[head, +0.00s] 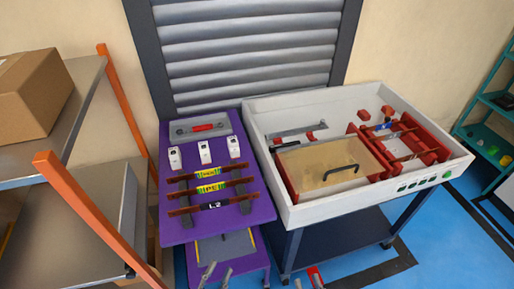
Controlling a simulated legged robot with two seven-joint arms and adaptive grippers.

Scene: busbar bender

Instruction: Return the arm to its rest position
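My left gripper (218,272) shows at the bottom edge of the head view, in front of the purple cart's lower shelf. Its two grey fingertips are apart, with nothing seen between them. My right gripper (308,282) shows at the bottom edge further right, below the white bending machine (285,206). Only its fingertips show, and they stand apart. A small red item (315,274) appears right by the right fingertips; I cannot tell whether it is touched. Both arms are otherwise out of view.
The purple cart (175,233) carries busbars with coloured labels (210,188), white blocks (205,151) and a grey tray (168,130). The machine has a tan cover with a black handle (342,169). An orange-posted shelf (85,208) with a cardboard box (30,95) stands left.

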